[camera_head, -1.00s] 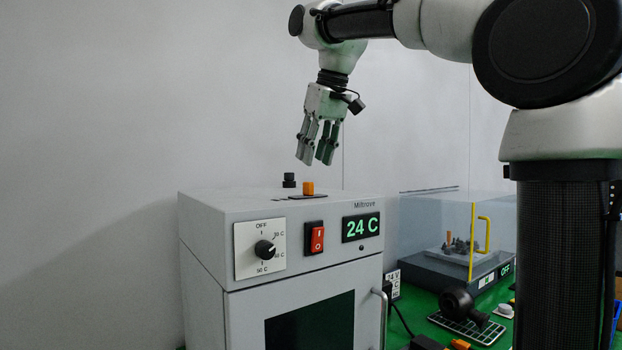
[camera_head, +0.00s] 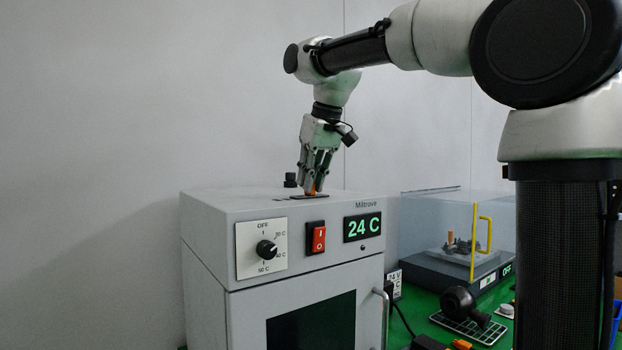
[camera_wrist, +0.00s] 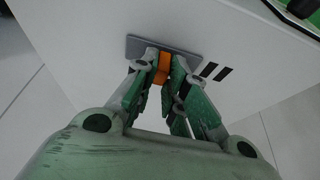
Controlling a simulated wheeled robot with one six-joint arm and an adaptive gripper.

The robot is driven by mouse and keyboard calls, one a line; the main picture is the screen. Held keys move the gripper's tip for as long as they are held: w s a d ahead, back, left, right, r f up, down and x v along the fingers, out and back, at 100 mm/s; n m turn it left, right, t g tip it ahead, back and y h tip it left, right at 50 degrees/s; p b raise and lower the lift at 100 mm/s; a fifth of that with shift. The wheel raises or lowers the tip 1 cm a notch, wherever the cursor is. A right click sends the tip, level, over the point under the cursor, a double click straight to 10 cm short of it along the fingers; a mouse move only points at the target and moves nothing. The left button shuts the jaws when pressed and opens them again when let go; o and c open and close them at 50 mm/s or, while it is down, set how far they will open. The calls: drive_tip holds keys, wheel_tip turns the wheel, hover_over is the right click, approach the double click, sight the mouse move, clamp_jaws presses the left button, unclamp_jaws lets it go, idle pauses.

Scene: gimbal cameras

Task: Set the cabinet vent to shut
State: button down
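The cabinet (camera_head: 340,263) is a light grey box with a dark window in its door. On its top lies a dark plate (camera_wrist: 135,45) with an orange slider knob (camera_wrist: 162,68), which I take as the vent control. In the head view the knob is mostly hidden behind my fingers. My gripper (camera_head: 311,190) points down over the plate. In the wrist view its fingertips (camera_wrist: 163,62) are on both sides of the orange knob, close against it. Two black marks (camera_wrist: 215,72) lie on the top beside the plate.
The front has a dial (camera_head: 266,250), a red switch (camera_head: 318,238) and a 24 C display (camera_head: 362,227). A clear-covered box (camera_head: 450,230) and a black round tool (camera_head: 460,302) are at the right.

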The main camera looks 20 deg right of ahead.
sight(285, 199)
drive_tip(key=shift+a, duration=0.1)
drive_tip(key=a, duration=0.1)
drive_tip(key=s+a, duration=0.1)
drive_tip(key=a, duration=0.3)
drive_tip(key=shift+s, duration=0.3)
drive_tip(key=c, duration=1.4)
unclamp_jaws()
drive_tip(key=shift+c, duration=0.2)
drive_tip(key=v, duration=1.2)
drive_tip(key=shift+s, duration=0.1)
